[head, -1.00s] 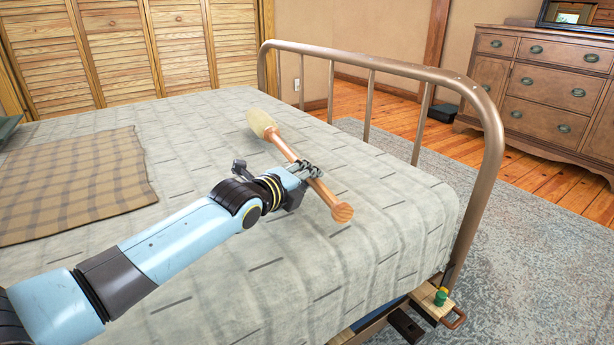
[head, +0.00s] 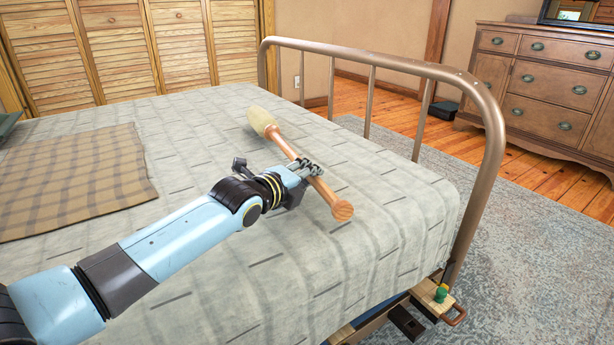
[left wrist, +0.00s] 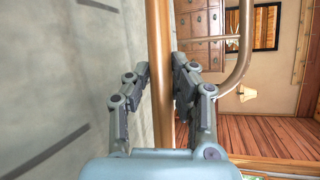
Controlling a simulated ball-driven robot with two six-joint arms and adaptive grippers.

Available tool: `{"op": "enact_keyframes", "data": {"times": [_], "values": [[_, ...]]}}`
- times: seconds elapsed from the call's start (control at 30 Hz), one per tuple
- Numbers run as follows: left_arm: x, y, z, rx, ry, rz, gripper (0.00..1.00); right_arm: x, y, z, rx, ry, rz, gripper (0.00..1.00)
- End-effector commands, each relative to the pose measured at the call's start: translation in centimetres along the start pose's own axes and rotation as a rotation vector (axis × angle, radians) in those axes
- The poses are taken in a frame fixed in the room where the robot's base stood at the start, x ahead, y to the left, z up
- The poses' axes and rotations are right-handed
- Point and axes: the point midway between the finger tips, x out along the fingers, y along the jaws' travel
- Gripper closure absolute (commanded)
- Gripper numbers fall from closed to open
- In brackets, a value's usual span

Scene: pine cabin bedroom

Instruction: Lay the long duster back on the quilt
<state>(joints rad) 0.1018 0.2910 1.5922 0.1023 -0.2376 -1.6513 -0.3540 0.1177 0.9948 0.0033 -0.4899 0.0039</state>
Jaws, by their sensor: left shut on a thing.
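The long duster has a wooden handle (head: 325,192) with a round knob end and a pale fluffy head (head: 262,121). It lies slantwise over the quilt (head: 300,255) near the foot of the bed. Whether it touches the quilt or hangs just above it, I cannot tell. My left gripper (head: 308,168) is shut on the handle around its middle. In the left wrist view the handle (left wrist: 160,60) runs between the two fingers, with the quilt (left wrist: 60,90) beside it. My right gripper is not in view.
The metal bed footboard (head: 480,95) stands to the right of the duster. A brown plaid blanket (head: 75,185) lies on the quilt at left. A tray (head: 445,303) with a green item sits low by the bed corner. A wooden dresser (head: 545,90) stands beyond.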

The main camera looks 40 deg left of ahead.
Motion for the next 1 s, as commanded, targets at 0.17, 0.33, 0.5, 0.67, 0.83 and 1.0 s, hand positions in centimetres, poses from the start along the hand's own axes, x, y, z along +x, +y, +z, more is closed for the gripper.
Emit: {"op": "enact_keyframes", "data": {"times": [0.17, 0.33, 0.5, 0.67, 0.83, 1.0], "values": [[0.13, 0.36, -0.11, 0.002, 0.0, -0.001, 1.0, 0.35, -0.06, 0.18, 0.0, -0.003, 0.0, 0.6], [0.22, 0.68, -0.2, 0.002, 0.0, -0.001, 1.0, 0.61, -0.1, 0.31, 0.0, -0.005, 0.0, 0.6], [0.26, 0.79, -0.23, 0.002, 0.0, -0.002, 0.72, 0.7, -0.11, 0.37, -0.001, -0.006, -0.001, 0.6], [0.25, 0.78, -0.23, 0.001, 0.0, -0.001, 0.51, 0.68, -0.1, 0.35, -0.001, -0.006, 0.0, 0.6], [0.24, 0.86, -0.24, 0.0, 0.0, 0.0, 0.51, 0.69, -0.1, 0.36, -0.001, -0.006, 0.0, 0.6], [-0.2, 1.03, -0.27, 0.0, 0.001, 0.003, 0.51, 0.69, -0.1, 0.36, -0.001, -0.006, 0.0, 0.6]]}}
